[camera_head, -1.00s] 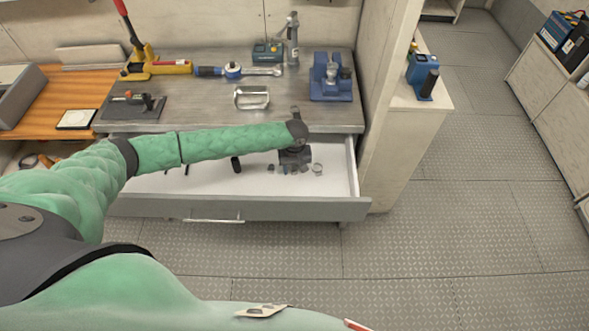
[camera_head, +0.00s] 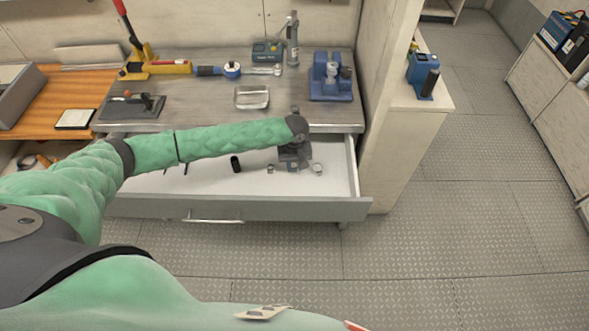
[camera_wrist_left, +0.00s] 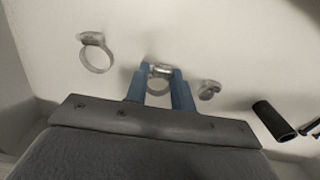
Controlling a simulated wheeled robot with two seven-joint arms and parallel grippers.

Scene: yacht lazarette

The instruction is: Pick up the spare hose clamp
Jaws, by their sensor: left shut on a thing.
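My left gripper (camera_head: 292,166) reaches down into the open drawer (camera_head: 205,183). In the left wrist view its two blue fingers (camera_wrist_left: 160,76) are shut on a metal hose clamp (camera_wrist_left: 158,88), with the screw housing between the fingertips. A larger hose clamp (camera_wrist_left: 97,56) lies apart to the left of the fingers in that view. A smaller clamp (camera_wrist_left: 209,89) lies to their right. In the head view, one loose clamp (camera_head: 317,169) lies to the right of the gripper and another (camera_head: 270,169) to its left. My right gripper is not in view.
A black cylinder (camera_head: 235,164) lies in the drawer left of the clamps. The worktop (camera_head: 200,108) above the drawer carries a blue vise-like tool (camera_head: 330,85) and a metal tray (camera_head: 251,97). A cabinet wall (camera_head: 385,150) stands close to the drawer's right side.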

